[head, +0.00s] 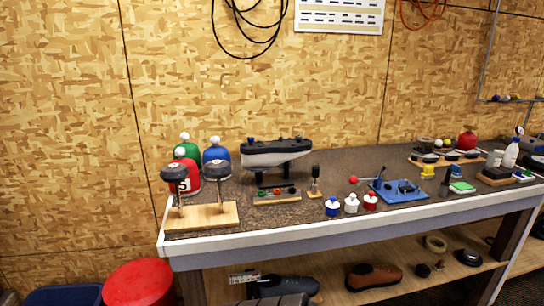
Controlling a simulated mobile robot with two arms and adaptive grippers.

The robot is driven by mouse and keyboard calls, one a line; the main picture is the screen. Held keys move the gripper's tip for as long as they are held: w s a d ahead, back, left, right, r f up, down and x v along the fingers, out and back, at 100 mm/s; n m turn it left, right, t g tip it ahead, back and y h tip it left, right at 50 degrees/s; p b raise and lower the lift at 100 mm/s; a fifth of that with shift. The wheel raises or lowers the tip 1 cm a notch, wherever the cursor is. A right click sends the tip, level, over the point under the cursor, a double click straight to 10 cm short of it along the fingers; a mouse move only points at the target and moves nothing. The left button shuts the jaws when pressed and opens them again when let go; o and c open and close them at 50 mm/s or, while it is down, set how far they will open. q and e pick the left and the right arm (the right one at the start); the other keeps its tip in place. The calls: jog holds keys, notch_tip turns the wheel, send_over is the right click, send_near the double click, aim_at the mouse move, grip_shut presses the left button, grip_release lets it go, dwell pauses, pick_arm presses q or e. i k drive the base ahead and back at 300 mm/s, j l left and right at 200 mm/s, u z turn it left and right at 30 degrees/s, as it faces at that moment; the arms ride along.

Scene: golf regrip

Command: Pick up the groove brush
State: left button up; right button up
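I cannot pick out the groove brush with certainty at this distance. One candidate is a small dark upright item on a wooden foot (314,187) near the bench middle. Another is a dark upright piece (446,182) further right. Both stand on the dark top of the long workbench (240,229), which has a pale front edge. Neither of my grippers is in view, and nothing visible is being held.
A wooden stand with two dark heads (202,217), knit headcovers (216,161), a grey bench machine (276,154), small bottles (351,204) and a blue vise (400,191) crowd the bench. Shoes (374,276) lie on the shelf below. A red stool (140,283) stands left.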

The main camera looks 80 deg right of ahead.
aim_at(427, 173)
jog(key=z, duration=3.85)
